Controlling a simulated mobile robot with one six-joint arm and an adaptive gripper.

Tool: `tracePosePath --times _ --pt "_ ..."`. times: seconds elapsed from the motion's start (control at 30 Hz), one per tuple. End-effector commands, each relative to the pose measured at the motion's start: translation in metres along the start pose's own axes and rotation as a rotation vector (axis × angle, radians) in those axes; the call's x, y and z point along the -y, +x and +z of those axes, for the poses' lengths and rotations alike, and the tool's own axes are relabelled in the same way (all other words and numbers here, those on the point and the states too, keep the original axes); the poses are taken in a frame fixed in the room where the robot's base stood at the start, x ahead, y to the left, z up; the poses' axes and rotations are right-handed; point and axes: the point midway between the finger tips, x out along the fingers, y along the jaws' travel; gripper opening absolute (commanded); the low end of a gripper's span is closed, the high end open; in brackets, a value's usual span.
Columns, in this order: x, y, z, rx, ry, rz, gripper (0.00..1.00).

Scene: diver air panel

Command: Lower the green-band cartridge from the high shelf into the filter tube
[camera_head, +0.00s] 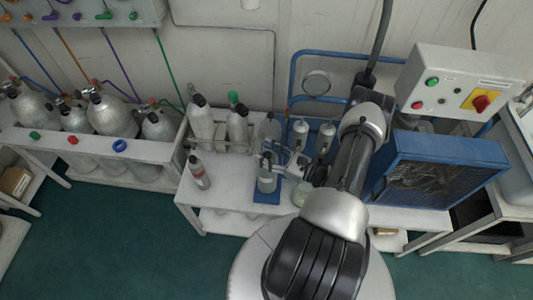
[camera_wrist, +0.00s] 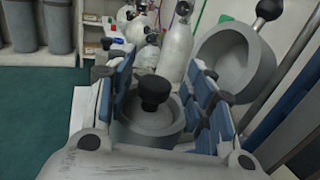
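My gripper (camera_wrist: 163,85) shows in the wrist view with its two blue-padded fingers spread apart. A grey round cup-like body with a black knob (camera_wrist: 155,90) shows between the fingers, and I see no clear contact with either pad. In the head view my gripper (camera_head: 284,158) is above the white bench, close to a grey cylinder (camera_head: 267,182) on a blue base, which looks like the filter tube. Two pale cartridges with dark tops, a left one (camera_head: 300,132) and a right one (camera_head: 325,140), stand just behind. No green band is clear on either.
A blue framed fan unit (camera_head: 440,170) and a control box (camera_head: 455,85) are to the right. A large knobbed grey cup (camera_wrist: 238,60) lies close to the right finger.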

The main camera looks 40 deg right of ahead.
Motion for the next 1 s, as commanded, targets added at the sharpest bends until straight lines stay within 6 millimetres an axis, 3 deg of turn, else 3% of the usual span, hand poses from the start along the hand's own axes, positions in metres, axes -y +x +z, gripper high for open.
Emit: tracePosePath --times 0.33,0.47,0.8,1.0 --pt "-0.008 -0.001 -0.008 -0.014 0.014 0.01 0.66" --pt "-0.007 -0.011 -0.007 -0.013 0.014 0.006 0.66" --pt "-0.001 -0.081 -0.004 -0.005 0.006 -0.008 0.66" --pt "0.001 -0.11 -0.002 -0.001 0.002 -0.005 0.66"
